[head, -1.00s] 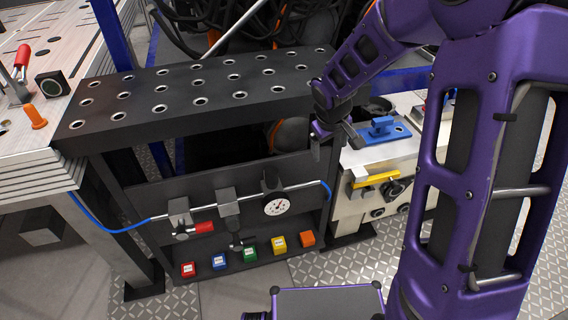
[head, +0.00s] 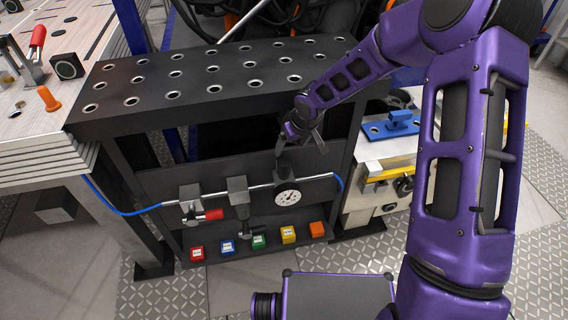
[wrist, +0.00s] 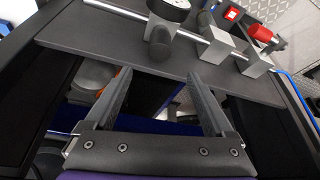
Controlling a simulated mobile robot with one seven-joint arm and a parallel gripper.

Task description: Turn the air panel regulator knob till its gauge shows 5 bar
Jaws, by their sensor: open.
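The air panel (head: 165,190) is a dark upright plate with a silver pipe across it. Its round white gauge (head: 287,198) sits at the pipe's right part; the needle is too small to read. The dark regulator knob (head: 284,167) stands just above the gauge. In the wrist view the knob (wrist: 160,46) is a black cylinder beside the gauge (wrist: 170,8). My gripper (head: 300,146) is open and empty, just above the knob in the head view. In the wrist view the knob lies beyond the gap between my fingertips (wrist: 158,76), apart from them.
A red-handled valve (head: 212,215) and a grey block (head: 237,185) sit left on the pipe. Several coloured blocks, such as a green one (head: 259,241), line the lower shelf. The perforated black top (head: 215,85) overhangs the panel. A blue-handled fixture (head: 400,122) stands right.

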